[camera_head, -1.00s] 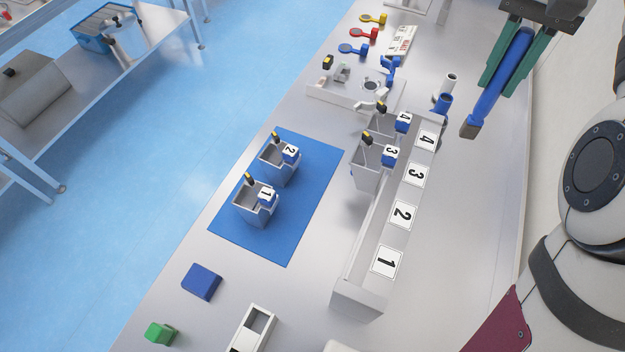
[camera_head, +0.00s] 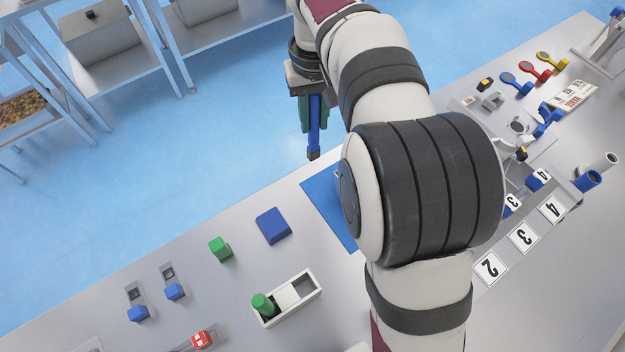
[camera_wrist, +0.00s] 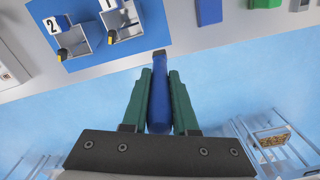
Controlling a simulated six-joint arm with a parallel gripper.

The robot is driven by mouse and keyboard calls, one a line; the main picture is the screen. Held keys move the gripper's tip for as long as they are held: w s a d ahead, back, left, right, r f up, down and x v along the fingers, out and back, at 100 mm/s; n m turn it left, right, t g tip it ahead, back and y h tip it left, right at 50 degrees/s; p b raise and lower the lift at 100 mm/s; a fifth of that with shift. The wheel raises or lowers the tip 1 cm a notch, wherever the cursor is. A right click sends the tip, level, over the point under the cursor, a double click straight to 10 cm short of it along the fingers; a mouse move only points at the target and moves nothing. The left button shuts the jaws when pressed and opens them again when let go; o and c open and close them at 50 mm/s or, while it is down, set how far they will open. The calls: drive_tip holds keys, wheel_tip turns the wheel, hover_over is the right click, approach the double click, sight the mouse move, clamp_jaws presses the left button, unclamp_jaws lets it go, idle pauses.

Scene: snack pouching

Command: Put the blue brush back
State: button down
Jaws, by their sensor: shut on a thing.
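My gripper (camera_head: 312,122), with green fingers, is shut on the blue brush (camera_head: 314,142). In the head view the brush hangs with its dark end down, at the table's far edge, left of the blue mat (camera_head: 325,196). In the wrist view the brush (camera_wrist: 159,100) lies between the two fingers of my gripper (camera_wrist: 159,73), its dark tip pointing to the top of the picture. A white holder (camera_head: 316,284) stands at the front middle, with a green cylinder (camera_head: 264,304) at its left end. My arm hides much of the mat and the bins there.
A blue block (camera_head: 273,226) and a green block (camera_head: 220,248) lie on the table left of the mat. Bins 1 (camera_wrist: 121,22) and 2 (camera_wrist: 72,38) stand on the mat. A blue tube (camera_head: 588,181) and a grey tube (camera_head: 600,165) are at the right.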

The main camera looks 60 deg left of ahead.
wheel_tip(320, 180, down, 10)
drive_tip(key=s, duration=0.1)
drive_tip(key=shift+a+f, duration=0.25)
drive_tip(key=shift+a, duration=0.1)
drive_tip(key=shift+s, duration=0.1)
drive_tip(key=c, duration=0.7)
unclamp_jaws()
drive_tip(key=shift+f, duration=0.1)
